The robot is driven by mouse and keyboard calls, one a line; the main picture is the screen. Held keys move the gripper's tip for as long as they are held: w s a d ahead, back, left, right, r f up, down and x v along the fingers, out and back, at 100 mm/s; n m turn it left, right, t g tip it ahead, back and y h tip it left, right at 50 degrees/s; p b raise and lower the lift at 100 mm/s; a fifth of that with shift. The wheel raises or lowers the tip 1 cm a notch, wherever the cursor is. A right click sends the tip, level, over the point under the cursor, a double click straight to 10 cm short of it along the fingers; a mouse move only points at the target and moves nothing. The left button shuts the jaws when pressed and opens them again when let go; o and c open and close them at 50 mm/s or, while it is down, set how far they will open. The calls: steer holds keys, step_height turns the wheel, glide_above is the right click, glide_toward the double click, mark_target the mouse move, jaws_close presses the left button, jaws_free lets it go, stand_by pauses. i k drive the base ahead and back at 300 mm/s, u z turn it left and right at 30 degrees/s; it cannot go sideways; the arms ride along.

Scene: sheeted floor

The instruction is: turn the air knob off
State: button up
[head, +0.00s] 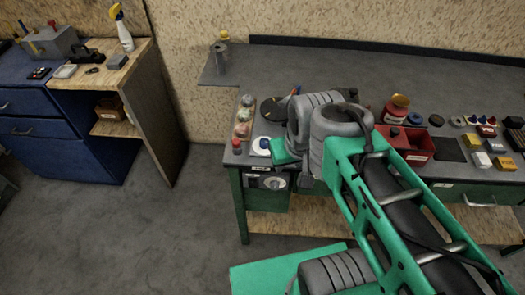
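A round pale knob (275,183) sits on a small panel on the front of the green workbench, just below its top edge. It is small in the head view, and I cannot read its setting or any label. My green and grey arm reaches in from the lower right, with its far joints above the bench edge, just up and right of the knob. My gripper does not show; the arm's own links hide the space behind them. I see nothing touching the knob.
The grey bench top (310,62) holds a red bin (415,150), jars and several small blocks on the right. A blue-and-white round item (262,145) sits above the panel. A blue cabinet (60,135) with a wooden side stands left. The grey floor (160,230) between is clear.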

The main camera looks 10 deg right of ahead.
mark_target(264, 142)
steer(key=u, duration=0.15)
steer(key=i, duration=0.45)
steer(key=u, duration=2.45)
